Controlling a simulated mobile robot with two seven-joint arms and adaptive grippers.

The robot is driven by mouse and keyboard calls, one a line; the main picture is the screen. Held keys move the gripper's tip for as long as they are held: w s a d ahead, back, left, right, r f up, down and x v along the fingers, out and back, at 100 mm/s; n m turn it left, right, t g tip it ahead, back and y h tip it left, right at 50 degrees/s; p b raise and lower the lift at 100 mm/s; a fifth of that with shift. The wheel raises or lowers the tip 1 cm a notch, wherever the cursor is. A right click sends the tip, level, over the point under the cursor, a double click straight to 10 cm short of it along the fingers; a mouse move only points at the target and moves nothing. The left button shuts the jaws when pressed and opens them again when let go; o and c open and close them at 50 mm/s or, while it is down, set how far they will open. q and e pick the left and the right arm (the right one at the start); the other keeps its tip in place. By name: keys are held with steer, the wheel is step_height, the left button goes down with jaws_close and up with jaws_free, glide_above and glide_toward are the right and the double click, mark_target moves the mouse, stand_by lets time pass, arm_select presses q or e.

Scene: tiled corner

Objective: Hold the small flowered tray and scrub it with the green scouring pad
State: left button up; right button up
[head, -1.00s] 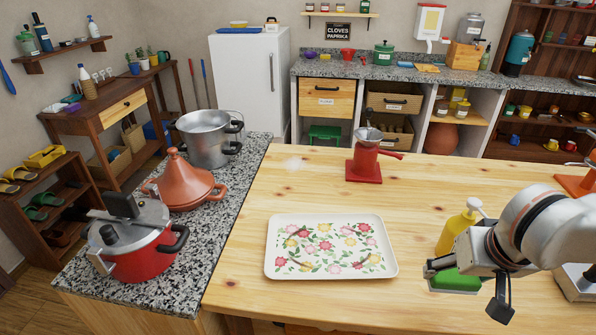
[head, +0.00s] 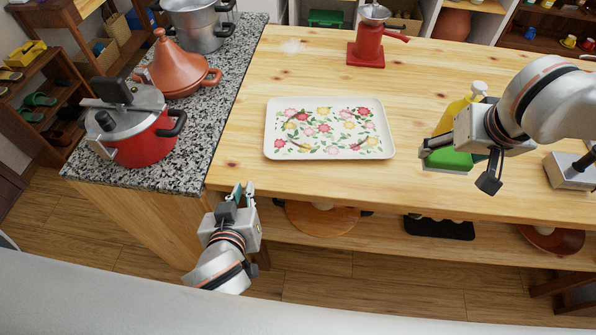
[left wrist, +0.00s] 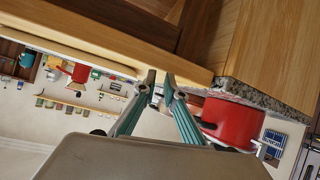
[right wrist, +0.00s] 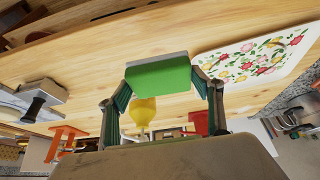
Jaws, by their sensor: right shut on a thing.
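The flowered tray (head: 275,148), cream with pink and yellow flowers, lies flat on the wooden table; part of it shows in the right wrist view (right wrist: 240,83). My right gripper (head: 437,158) is shut on the green scouring pad (head: 447,160), right of the tray and apart from it. The right wrist view shows the pad (right wrist: 158,77) between both fingers. My left gripper (head: 238,190) is near the table's front left corner, below and left of the tray, and holds nothing. In the left wrist view its fingertips (left wrist: 160,76) are a little apart.
A yellow pump bottle (head: 455,113) stands just behind the pad. A red grinder (head: 367,45) stands behind the tray. A red pressure cooker (head: 142,143) and a terracotta tagine (head: 178,70) stand on the granite counter at left.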

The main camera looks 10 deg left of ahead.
arm_select(q)
steer(key=t, duration=0.2)
glide_toward(264, 148)
steer(key=x, duration=0.9)
steer(key=shift+d, duration=0.1)
jaws_close()
stand_by(1.3)
